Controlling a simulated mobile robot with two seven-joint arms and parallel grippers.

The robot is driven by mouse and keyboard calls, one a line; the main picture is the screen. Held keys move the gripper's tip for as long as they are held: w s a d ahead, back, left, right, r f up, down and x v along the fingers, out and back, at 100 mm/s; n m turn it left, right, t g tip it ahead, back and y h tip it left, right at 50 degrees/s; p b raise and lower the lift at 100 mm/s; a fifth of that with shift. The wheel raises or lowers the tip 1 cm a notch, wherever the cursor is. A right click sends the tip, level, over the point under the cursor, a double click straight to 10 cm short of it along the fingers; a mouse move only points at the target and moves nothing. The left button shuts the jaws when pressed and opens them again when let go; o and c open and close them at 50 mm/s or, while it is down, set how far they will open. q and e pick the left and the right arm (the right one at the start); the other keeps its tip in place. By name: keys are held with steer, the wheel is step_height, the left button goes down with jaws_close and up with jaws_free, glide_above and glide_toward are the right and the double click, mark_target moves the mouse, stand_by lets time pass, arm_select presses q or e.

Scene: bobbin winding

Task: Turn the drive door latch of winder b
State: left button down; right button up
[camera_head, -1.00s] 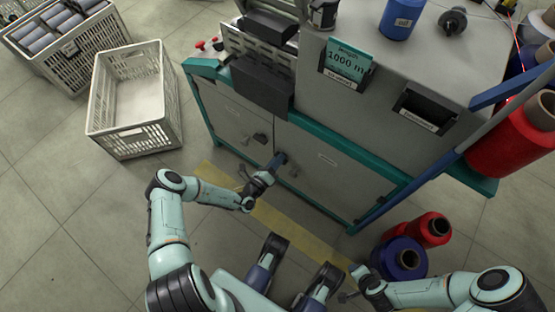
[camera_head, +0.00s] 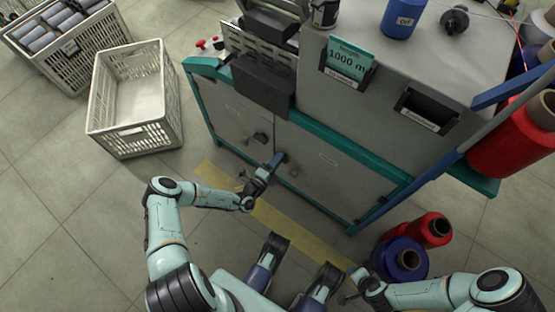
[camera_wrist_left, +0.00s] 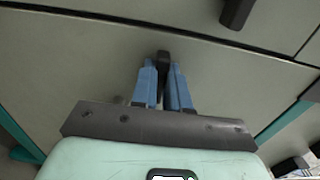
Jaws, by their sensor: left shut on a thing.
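The winder is a grey cabinet with teal edging (camera_head: 345,160), and its lower front has two grey doors. The fingers hide most of the latch. A second black latch (camera_head: 260,138) on the left door stands free, and it also shows in the left wrist view (camera_wrist_left: 236,12). My right gripper (camera_head: 349,288) is low and away from the cabinet, its fingers unclear.
An empty white crate (camera_head: 174,105) stands on the floor left of the cabinet, and a crate of grey rolls (camera_head: 95,50) stands behind it. Red (camera_head: 432,229) and blue (camera_head: 402,259) spools stand at the cabinet's right foot. A yellow floor stripe (camera_head: 290,222) runs along its front.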

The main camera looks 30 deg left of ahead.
arm_select(q)
steer(key=shift+w+r, duration=0.15)
steer(key=c, duration=1.1)
jaws_free()
steer(key=s+p, duration=0.1)
steer(key=s, duration=0.3)
steer(key=s+p, duration=0.1)
steer(key=s, duration=0.4)
steer(key=s+a+p, duration=0.1)
steer(key=s, duration=0.3)
steer(key=shift+s, duration=0.2)
arm_select(e)
steer(key=shift+y, duration=0.3)
steer(key=r, duration=0.1)
steer(key=s+a+r, duration=0.1)
steer(key=a+r, duration=0.1)
steer(key=shift+s+r, duration=0.3)
steer(key=shift+s, duration=0.05)
